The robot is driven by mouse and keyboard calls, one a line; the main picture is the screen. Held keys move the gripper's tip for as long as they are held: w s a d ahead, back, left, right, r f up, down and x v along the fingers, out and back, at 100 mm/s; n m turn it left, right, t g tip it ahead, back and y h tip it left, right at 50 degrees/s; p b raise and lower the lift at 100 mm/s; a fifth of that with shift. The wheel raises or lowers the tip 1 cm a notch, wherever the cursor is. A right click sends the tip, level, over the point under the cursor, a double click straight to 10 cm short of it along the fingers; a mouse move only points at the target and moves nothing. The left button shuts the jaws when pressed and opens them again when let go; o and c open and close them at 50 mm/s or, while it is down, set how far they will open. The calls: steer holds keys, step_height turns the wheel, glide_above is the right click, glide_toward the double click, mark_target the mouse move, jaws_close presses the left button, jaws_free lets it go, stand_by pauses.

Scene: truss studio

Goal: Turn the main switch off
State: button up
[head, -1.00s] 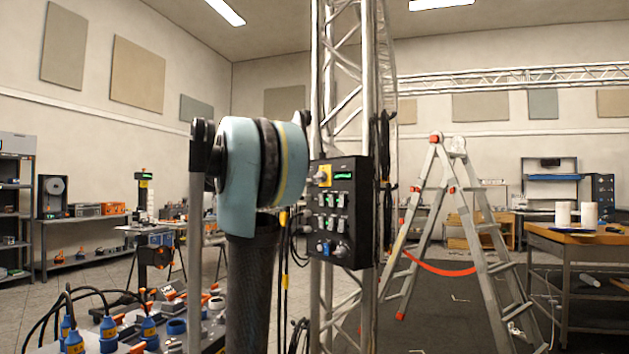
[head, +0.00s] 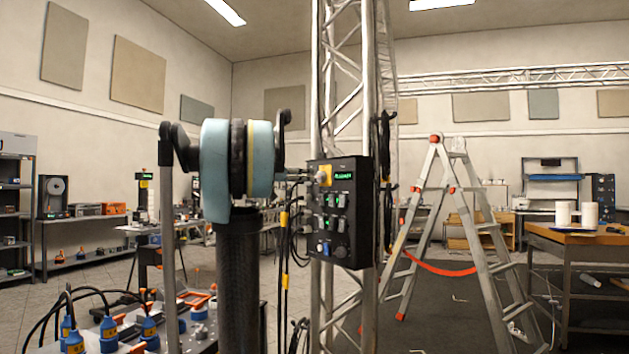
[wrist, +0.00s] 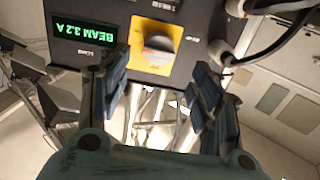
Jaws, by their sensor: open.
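The main switch (head: 324,175) is a grey rotary knob on a yellow plate, at the upper left of a black control box (head: 356,215) fixed to the truss. In the wrist view the knob (wrist: 158,46) sits on its yellow plate (wrist: 146,66), seen upside down. My gripper (wrist: 160,82) is open, its two dark blue fingers pointing at the panel on either side of the yellow plate. Nothing is between them, and no contact with the knob shows. In the head view my gripper (head: 301,174) is small beside the box, largely hidden by my arm.
A green display (wrist: 85,27) reading BEAM 3.2 A is next to the switch. Cables (wrist: 236,48) run close on its other side. Other switches (head: 334,200) sit lower on the box. A ladder (head: 455,230) stands right of the truss (head: 345,80).

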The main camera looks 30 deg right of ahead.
mark_target(317, 176)
steer(key=d, duration=0.6)
steer(key=shift+w+d, duration=0.3)
steer(key=shift+d, duration=0.1)
